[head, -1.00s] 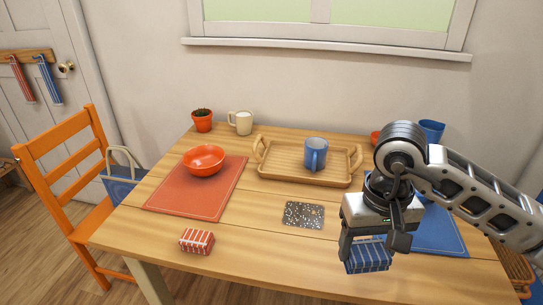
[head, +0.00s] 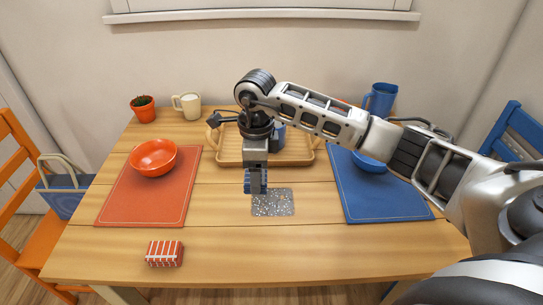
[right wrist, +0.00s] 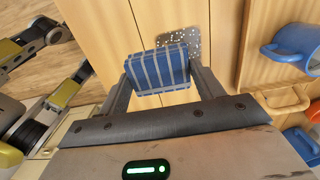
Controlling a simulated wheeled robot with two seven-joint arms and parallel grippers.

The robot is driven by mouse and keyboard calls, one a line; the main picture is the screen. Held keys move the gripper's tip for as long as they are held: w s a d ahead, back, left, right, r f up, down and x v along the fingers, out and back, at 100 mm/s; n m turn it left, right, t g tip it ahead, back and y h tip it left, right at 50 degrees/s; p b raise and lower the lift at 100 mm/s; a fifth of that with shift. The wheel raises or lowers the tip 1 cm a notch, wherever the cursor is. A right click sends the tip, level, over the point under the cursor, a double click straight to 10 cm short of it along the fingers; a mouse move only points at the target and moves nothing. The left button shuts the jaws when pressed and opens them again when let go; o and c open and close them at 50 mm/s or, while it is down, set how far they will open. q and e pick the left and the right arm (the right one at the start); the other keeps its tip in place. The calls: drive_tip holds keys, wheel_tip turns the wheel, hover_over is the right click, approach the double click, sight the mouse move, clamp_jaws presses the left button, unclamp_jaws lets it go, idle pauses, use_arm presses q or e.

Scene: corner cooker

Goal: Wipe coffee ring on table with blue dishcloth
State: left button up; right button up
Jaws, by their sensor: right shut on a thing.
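The blue dishcloth (head: 247,181), a folded bundle with pale stripes, is between the fingers of my right gripper (head: 256,178). The right wrist view shows the cloth (right wrist: 158,72) gripped between both fingers. The gripper points down over the middle of the table (head: 210,240), at the upper left edge of a grey speckled square (head: 275,204). I cannot tell whether the cloth touches the table. I cannot make out a coffee ring; the cloth and gripper hide part of the surface. My left gripper is not in view.
A wooden tray (head: 228,155) with a blue mug (head: 279,138) stands just behind my gripper. A red placemat (head: 125,205) with a bowl (head: 153,158) lies left, a blue placemat (head: 380,200) right. A red striped cloth (head: 164,253) lies front left. The front middle is clear.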

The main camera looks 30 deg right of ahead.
use_arm(q)
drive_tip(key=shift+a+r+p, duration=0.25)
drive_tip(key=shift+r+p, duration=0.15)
drive_tip(key=shift+p, duration=0.45)
use_arm(e)
drive_tip(key=w+d+f+m, duration=0.3)
drive_tip(key=d+m, duration=0.3)
drive_tip(key=m, duration=1.2)
drive_tip(key=shift+w+d+f, duration=0.15)
drive_tip(key=shift+d+f, duration=0.1)
wheel_tip(320, 180, down, 8)
drive_tip(key=b, duration=0.5)
drive_tip(key=shift+r+b, duration=0.2)
drive_tip(key=shift+b, duration=0.1)
drive_tip(key=shift+s+a+r+p, duration=0.35)
drive_tip(key=shift+s+r+p, duration=0.25)
drive_tip(key=shift+p, duration=0.6)
drive_tip(key=shift+s+a+p, duration=0.55)
drive_tip(key=shift+s+p, duration=0.3)
drive_tip(key=shift+s, duration=0.05)
drive_tip(key=shift+s+a+f+p, duration=0.1)
drive_tip(key=shift+s+a+p, duration=0.3)
drive_tip(key=shift+s, duration=0.1)
drive_tip(key=shift+s+a+f, duration=0.1)
drive_tip(key=shift+s, duration=0.15)
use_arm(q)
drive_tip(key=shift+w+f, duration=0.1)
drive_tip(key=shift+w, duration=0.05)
